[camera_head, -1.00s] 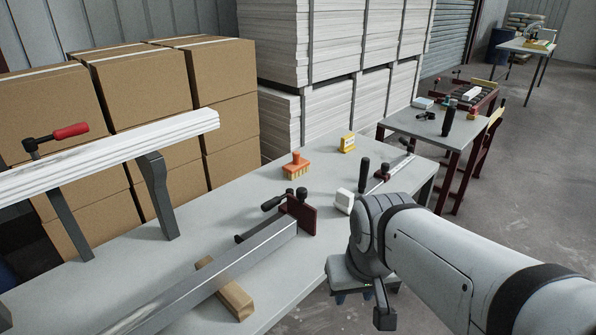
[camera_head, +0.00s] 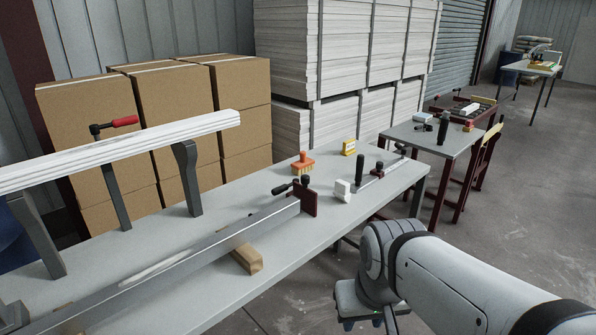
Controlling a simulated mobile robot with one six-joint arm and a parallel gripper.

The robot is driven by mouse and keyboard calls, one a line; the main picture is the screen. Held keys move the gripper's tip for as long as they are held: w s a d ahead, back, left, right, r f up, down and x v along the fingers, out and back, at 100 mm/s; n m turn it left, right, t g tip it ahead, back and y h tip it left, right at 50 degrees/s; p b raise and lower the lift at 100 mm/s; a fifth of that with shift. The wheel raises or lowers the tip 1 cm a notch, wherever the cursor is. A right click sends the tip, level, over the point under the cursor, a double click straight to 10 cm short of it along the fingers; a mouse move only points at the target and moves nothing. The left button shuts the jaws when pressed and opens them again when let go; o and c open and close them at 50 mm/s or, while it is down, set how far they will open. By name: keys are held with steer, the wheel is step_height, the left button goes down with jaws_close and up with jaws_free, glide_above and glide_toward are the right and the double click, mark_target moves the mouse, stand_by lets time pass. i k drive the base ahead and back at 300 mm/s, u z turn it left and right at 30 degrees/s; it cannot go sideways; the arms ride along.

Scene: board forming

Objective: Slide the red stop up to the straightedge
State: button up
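A long metal straightedge (camera_head: 215,245) runs diagonally across the grey workbench. A dark red upright plate (camera_head: 309,201) with black clamp handles stands at its far right end. Farther right, a thin metal rail (camera_head: 393,165) carries a smaller dark red block (camera_head: 377,171) beside a tall black handle (camera_head: 360,168). I cannot tell for certain which red piece is the stop. My gripper (camera_head: 361,323) hangs pointing down off the bench's front side, below and apart from both red pieces. Its fingers are small and partly cut off by the lower edge, and I see nothing held.
A white block (camera_head: 342,190), an orange brush (camera_head: 302,163) and a yellow item (camera_head: 349,147) stand on the bench (camera_head: 250,190). A wood block (camera_head: 247,259) lies by the straightedge. White boards (camera_head: 120,150) rest on supports at left. Cardboard boxes (camera_head: 238,95) stand behind.

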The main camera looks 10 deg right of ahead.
mark_target(308, 197)
steer(key=u, duration=0.1)
steer(key=i, duration=0.9)
steer(key=z, duration=0.05)
